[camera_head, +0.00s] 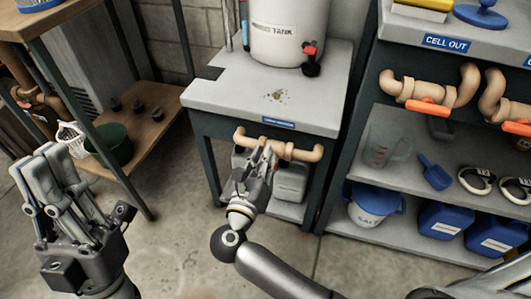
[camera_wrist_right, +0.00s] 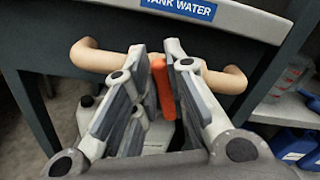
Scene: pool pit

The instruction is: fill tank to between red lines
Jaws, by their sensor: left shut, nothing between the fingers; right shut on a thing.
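The white tank (camera_head: 287,42), labelled TANK, stands on a grey table (camera_head: 325,90) in the head view; its top is cut off and no red lines or water level show. A tan pipe (camera_head: 302,153) runs under the table edge, below a blue label (camera_head: 278,123) that reads TANK WATER in the wrist view (camera_wrist_right: 180,7). My right gripper (camera_head: 258,153) is at the middle of this pipe. In the wrist view it is shut on the orange valve handle (camera_wrist_right: 162,85), which points down between the fingers. My left gripper (camera_head: 48,168) is shut and empty, raised at the left.
A red-handled tap (camera_head: 311,58) sits at the tank's base. A shelf (camera_head: 390,188) at the right holds a jug (camera_head: 388,146), a blue scoop (camera_head: 434,173) and blue containers; orange-handled pipes (camera_head: 430,103) are above. A wooden shelf (camera_head: 150,135) stands left. Floor between is clear.

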